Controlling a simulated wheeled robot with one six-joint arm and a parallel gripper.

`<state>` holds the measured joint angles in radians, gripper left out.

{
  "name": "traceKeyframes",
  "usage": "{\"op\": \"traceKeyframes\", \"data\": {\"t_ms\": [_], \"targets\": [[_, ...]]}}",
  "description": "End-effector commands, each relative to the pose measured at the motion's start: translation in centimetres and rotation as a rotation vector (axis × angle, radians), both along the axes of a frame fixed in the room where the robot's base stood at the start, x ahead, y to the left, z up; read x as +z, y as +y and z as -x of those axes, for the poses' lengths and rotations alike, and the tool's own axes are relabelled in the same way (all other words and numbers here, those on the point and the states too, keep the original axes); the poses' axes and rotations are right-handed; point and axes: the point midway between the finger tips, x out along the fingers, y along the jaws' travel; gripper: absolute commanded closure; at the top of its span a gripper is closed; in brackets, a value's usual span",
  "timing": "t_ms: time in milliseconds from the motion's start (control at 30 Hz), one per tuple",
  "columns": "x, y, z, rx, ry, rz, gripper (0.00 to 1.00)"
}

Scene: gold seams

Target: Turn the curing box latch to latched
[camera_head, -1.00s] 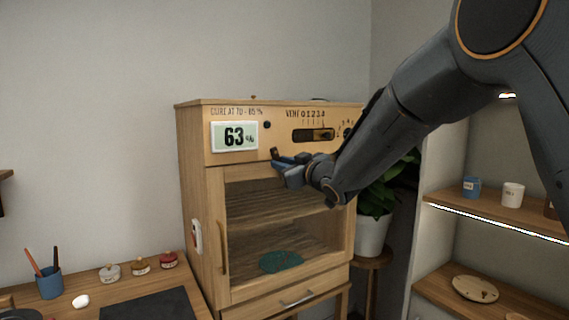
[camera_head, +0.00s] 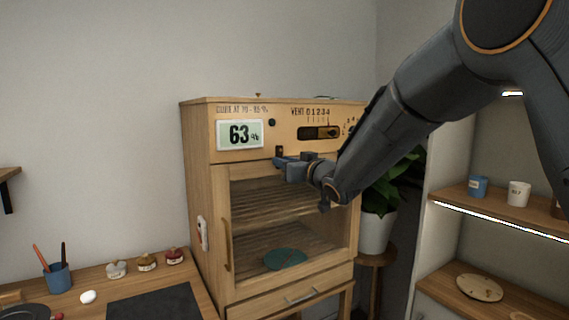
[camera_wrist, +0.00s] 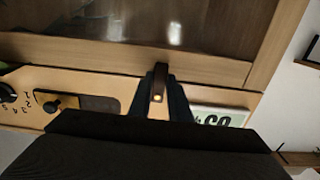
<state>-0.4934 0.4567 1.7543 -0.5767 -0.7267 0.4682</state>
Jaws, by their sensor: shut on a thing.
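The curing box (camera_head: 193,170) is a wooden cabinet with a glass-fronted door and a 63% display. Its latch (camera_wrist: 158,83) is a small dark lever with a gold dot, at the door's top edge; in the head view the latch (camera_head: 279,151) stands about upright above my fingers. My gripper (camera_wrist: 159,98) has one dark finger on each side of the latch and is shut on it. In the head view my gripper (camera_head: 279,161) is at the front panel, below and right of the display. The fingers hide part of the latch.
The vent slot with its slider (camera_head: 319,133) is right of the latch. A door handle (camera_head: 226,245) runs down the door's left side. A teal piece (camera_head: 286,259) lies inside. A potted plant (camera_head: 376,232) and shelves (camera_head: 500,208) stand to the right; a workbench (camera_head: 88,315) is at left.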

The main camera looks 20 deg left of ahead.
Motion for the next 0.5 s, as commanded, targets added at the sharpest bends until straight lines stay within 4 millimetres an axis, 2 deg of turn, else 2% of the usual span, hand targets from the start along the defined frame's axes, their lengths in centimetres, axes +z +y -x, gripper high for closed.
{"op": "traceKeyframes", "data": {"t_ms": [100, 133, 233, 500], "targets": [[0.02, 0.03, 0.02, 0.0, 0.001, -0.001, 1.0], [0.02, 0.03, 0.02, 0.0, 0.001, -0.001, 0.8], [0.01, 0.03, 0.02, 0.0, 0.001, -0.001, 0.64], [0.01, -0.03, 0.01, 0.0, 0.0, 0.0, 0.64]]}}
